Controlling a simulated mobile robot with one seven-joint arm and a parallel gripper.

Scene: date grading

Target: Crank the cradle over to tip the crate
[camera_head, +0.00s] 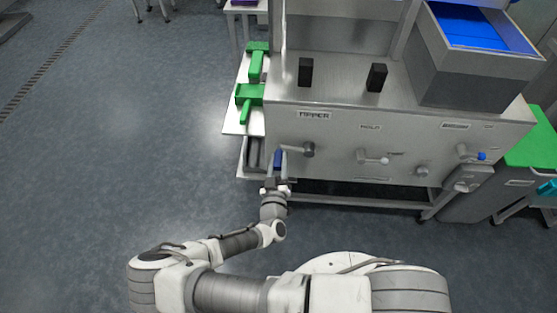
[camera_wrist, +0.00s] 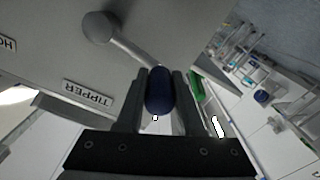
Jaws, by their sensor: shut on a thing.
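The tipper crank's blue knob (camera_wrist: 159,92) sits between the fingers of my gripper (camera_wrist: 159,105) in the wrist view, and the gripper is shut on it. The grey crank arm (camera_wrist: 135,48) runs from the knob up to its round hub (camera_wrist: 98,27). The hub (camera_head: 308,149) also shows in the head view, below the TIPPER label (camera_head: 314,114). There the crank points left, with the blue knob (camera_head: 278,158) just above my gripper (camera_head: 275,183). I cannot make out the cradle or the crate with certainty.
Further right on the steel front panel (camera_head: 345,136) are other handles, one with a blue tip (camera_head: 482,156). Green scoops (camera_head: 250,95) lie on a white side shelf at the left. A grey bin with blue inside (camera_head: 475,65) stands on top. The floor at the left is clear.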

